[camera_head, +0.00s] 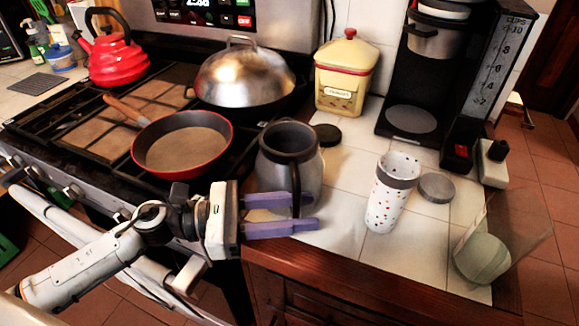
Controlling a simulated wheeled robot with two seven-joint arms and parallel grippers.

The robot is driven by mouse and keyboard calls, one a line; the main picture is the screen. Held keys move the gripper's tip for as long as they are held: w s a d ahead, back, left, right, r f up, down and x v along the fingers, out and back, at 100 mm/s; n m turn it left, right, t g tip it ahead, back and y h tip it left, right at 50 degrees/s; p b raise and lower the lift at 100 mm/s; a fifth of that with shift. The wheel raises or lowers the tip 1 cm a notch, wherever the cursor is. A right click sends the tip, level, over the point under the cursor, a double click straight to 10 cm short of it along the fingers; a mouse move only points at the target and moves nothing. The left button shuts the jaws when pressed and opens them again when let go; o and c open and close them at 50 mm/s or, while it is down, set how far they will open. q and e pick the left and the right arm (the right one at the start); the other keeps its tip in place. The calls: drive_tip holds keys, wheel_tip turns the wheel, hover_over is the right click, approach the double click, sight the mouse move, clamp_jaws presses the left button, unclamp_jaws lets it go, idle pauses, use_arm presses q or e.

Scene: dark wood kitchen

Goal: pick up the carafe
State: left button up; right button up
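The carafe (287,150) is a dark grey, round-bellied pot with an open top. It stands upright on the white tiled counter near the front edge, right of the stove. Its thin dark handle (296,186) faces the front. My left gripper (305,211) comes in from the left in front of the carafe's lower part. Its two purple fingers are apart, and their tips reach the handle area. I cannot tell whether they touch the handle. My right gripper is not in view.
A dark round lid (327,134) lies behind the carafe. A spotted tumbler (392,193) and a clear container (492,246) stand to the right. A red-rimmed pan (183,143) is on the stove. A canister (345,75) and coffee maker (428,90) stand behind.

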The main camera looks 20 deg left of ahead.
use_arm(q)
clamp_jaws()
idle(1.2)
drive_tip(key=shift+r, duration=0.15)
